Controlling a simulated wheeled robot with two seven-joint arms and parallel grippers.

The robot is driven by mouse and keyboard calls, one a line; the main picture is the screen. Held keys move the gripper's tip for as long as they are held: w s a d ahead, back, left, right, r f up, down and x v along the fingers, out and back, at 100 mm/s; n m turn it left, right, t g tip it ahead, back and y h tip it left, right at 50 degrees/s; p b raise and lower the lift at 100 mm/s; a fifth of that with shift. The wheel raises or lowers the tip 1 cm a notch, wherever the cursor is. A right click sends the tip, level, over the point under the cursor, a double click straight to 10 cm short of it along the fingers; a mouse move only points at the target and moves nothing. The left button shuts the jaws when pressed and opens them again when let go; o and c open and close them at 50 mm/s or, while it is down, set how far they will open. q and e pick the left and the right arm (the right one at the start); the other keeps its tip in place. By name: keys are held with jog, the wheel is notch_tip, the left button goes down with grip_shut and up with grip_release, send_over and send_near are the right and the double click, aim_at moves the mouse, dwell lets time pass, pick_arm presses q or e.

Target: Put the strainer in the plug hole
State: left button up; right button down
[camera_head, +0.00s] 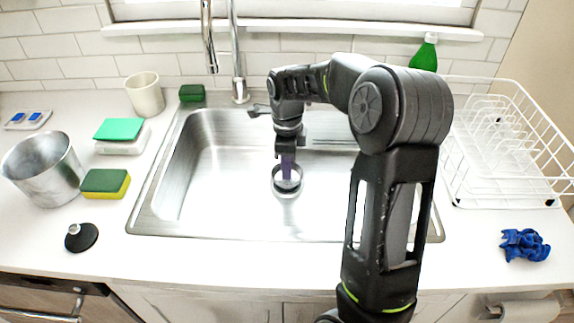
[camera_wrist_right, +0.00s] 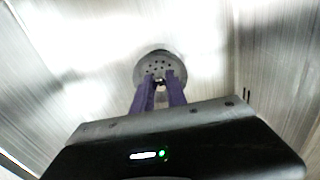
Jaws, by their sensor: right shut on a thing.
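The strainer (camera_head: 287,177) is a round metal cup low in the steel sink (camera_head: 182,192). Its perforated disc shows in the right wrist view (camera_wrist_right: 150,68). My right gripper (camera_head: 287,168) points down into the basin, its purple fingers shut on the strainer's middle; the fingers also show in the wrist view (camera_wrist_right: 161,82). The plug hole (camera_head: 288,193) is a dark ring at the strainer's underside, mostly hidden by it. The strainer appears over it, but I cannot tell whether it is seated. My left gripper is not in view.
The faucet (camera_head: 237,60) stands behind the sink. A metal bucket (camera_head: 42,168), sponge (camera_head: 105,183), cup (camera_head: 145,93) and black plunger-like stopper (camera_head: 81,237) lie left. A white dish rack (camera_head: 500,150) and blue cloth (camera_head: 524,245) are right. The left basin floor is clear.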

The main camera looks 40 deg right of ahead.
jog(key=shift+f+b, duration=0.6)
jog(key=shift+f, duration=0.4)
jog(key=c, duration=1.3)
grip_release()
jog(key=shift+o, duration=0.2)
jog(key=shift+r, duration=0.1)
notch_tip(320, 180, up, 8)
jog(key=shift+f, duration=0.15)
